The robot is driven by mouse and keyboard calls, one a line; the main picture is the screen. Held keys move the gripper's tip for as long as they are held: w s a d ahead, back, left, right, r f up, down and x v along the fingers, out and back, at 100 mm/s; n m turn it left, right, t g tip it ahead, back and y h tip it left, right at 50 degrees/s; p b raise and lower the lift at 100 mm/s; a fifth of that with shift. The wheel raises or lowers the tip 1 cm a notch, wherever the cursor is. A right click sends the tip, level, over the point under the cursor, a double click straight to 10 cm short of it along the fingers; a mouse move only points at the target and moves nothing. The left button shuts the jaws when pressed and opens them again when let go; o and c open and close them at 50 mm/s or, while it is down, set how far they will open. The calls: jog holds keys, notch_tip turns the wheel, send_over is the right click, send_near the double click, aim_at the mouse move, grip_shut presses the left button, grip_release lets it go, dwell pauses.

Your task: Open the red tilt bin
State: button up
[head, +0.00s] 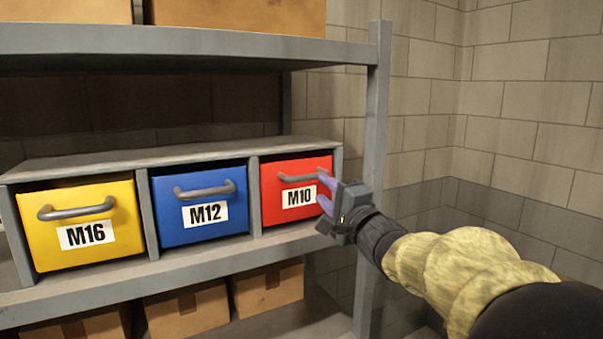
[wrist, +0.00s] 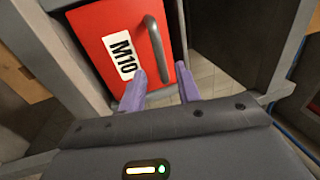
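The red tilt bin (head: 272,207) is the rightmost of three bins on the shelf, with a white M10 label and a grey bar handle (head: 297,178) near its top. In the head view its front looks upright and nearly flush with its frame. In the wrist view the red front (wrist: 97,30) appears turned sideways, with the handle (wrist: 157,50) beyond the fingertips. My gripper (head: 326,190) is at the right side of the red bin, in front of it. In the wrist view its two purple fingers (wrist: 162,85) are apart with nothing between them, short of the handle.
A blue M12 bin (head: 178,228) and a yellow M16 bin (head: 115,253) stand to the left, each in its own bay. A grey rack post (head: 375,130) rises right of the red bin. Cardboard boxes (head: 187,310) sit below. Room in front looks clear.

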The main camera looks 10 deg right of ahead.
aim_at(311, 179)
jog(key=p+x, duration=0.2)
jog(key=x, duration=0.5)
jog(key=shift+w+a, duration=0.1)
jog(key=shift+w, duration=0.15)
grip_shut()
